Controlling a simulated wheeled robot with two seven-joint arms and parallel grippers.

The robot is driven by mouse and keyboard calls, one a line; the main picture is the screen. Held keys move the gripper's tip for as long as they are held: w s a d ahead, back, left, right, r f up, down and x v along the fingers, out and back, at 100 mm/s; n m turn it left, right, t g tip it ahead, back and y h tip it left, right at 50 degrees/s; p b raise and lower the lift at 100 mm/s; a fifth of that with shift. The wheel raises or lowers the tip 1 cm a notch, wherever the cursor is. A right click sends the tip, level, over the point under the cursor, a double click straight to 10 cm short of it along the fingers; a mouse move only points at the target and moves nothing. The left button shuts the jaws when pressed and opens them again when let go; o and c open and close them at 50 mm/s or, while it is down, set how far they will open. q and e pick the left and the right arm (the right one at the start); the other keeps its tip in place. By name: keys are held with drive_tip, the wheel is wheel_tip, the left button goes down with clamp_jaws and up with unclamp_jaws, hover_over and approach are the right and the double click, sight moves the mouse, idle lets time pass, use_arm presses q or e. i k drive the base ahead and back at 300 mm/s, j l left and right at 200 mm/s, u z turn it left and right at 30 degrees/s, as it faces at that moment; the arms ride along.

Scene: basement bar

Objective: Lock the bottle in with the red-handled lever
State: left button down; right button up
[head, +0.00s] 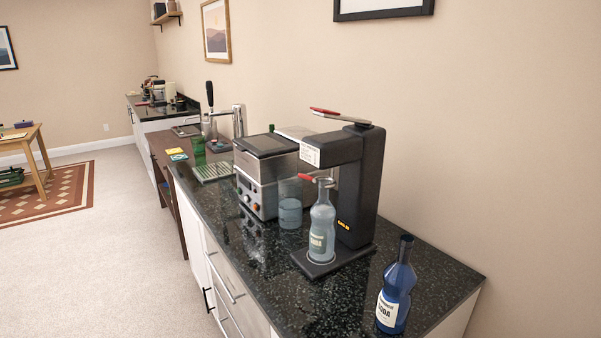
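A pale blue-grey bottle (322,229) with a label stands upright on the base of a black machine (366,185), below its overhanging head. A small red handle (306,178) sits beside the bottle's neck, just under the machine's head. A longer lever with a red handle (325,111) lies across the top of the machine, pointing left. Which of the two is the lock lever, and whether the bottle's neck is gripped, I cannot tell. Neither of my grippers shows in the head view.
A dark blue soda bottle (396,287) stands at the counter's front right. A clear glass (290,206) stands left of the machine, before a steel appliance (262,172). The black speckled counter (262,285) is clear at the front left. A tap (239,121) stands farther back.

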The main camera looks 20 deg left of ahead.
sight(314, 179)
drive_tip(key=i+j+z, duration=0.1)
drive_tip(key=j+z, duration=0.55)
drive_tip(key=z, duration=0.15)
drive_tip(key=j+z, duration=0.1)
drive_tip(key=j, duration=0.65)
drive_tip(key=j+z, duration=0.1)
drive_tip(key=j, duration=0.65)
drive_tip(key=k+j, duration=0.1)
drive_tip(key=j, duration=0.6)
drive_tip(key=j+z, duration=0.15)
drive_tip(key=j, duration=0.6)
drive_tip(key=k, duration=0.05)
